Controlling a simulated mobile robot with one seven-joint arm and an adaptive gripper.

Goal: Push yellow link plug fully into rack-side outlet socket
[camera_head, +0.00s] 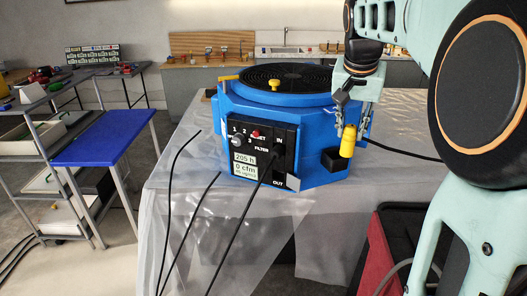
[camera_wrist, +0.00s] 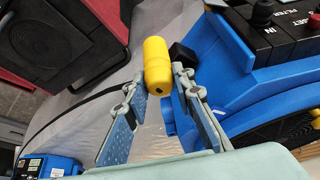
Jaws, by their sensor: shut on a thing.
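The yellow link plug (camera_head: 348,141) is a short rounded cylinder, and it also shows in the wrist view (camera_wrist: 157,62). My gripper (camera_head: 345,127) has its fingertips on either side of the plug and is shut on it, as the wrist view (camera_wrist: 154,83) shows. The plug hangs roughly upright at the right side of the blue machine (camera_head: 240,122). A black block (camera_head: 333,160) on that side is close to the plug; it also shows in the wrist view (camera_wrist: 183,53). I cannot tell whether they touch, and no socket opening is clearly visible.
Black cables (camera_head: 235,235) hang in front. A red and black case (camera_head: 385,245) stands at lower right, and a blue-topped table (camera_head: 105,138) at left.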

